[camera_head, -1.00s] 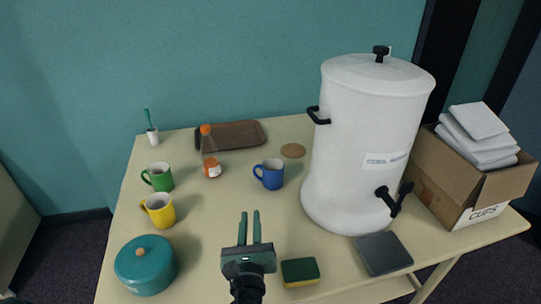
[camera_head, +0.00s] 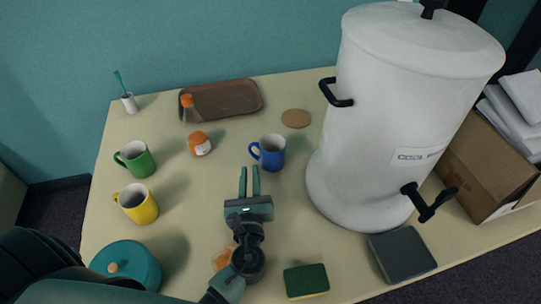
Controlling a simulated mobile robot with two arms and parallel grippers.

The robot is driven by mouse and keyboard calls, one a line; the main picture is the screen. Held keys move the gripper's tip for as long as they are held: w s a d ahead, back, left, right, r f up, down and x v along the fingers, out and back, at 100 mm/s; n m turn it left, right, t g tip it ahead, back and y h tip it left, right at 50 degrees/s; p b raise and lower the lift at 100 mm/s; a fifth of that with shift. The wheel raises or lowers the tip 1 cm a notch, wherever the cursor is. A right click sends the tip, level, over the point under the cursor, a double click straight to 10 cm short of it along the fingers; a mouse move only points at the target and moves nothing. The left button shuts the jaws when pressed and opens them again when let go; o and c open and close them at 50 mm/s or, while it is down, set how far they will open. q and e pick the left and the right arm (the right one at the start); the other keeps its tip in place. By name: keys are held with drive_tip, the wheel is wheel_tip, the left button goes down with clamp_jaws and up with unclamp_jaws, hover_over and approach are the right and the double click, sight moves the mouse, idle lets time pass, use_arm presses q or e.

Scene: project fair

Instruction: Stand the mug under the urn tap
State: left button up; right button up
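A blue mug (camera_head: 271,152) stands upright on the table, its handle to the left. A green mug (camera_head: 136,159) and a yellow mug (camera_head: 138,204) stand upright at the left. The white urn (camera_head: 395,120) stands at the right. Its black tap (camera_head: 430,202) sticks out low on its front right. A dark grey square pad (camera_head: 402,255) lies in front of the urn, below the tap. My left gripper (camera_head: 249,170) is open and empty, its two fingers apart and pointing at the blue mug from the near side. My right gripper is not in view.
A teal lidded pot (camera_head: 128,262) is at the near left, a sponge (camera_head: 306,281) at the near edge. A brown tray (camera_head: 222,99), orange-lidded jar (camera_head: 200,143) and round coaster (camera_head: 295,118) lie farther back. A cardboard box (camera_head: 485,160) is right of the urn.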

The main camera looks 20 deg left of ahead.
sight(250, 152)
use_arm(q)
drive_tip(key=shift+w+a, duration=0.2)
drive_tip(key=shift+w, duration=0.2)
drive_tip(key=shift+w+f, duration=0.15)
drive_tip(key=shift+w, duration=0.05)
drive_tip(key=shift+w+a+p, duration=0.2)
drive_tip(key=shift+w+p, duration=0.15)
drive_tip(key=shift+p, duration=0.05)
drive_tip(key=p+x, duration=0.1)
drive_tip(key=x, duration=0.4)
drive_tip(key=shift+w+a, duration=0.2)
drive_tip(key=shift+w, duration=0.1)
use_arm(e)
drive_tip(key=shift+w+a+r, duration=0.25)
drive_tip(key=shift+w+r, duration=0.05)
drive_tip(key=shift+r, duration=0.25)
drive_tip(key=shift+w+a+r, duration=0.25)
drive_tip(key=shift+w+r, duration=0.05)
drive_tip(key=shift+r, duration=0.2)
use_arm(q)
clamp_jaws()
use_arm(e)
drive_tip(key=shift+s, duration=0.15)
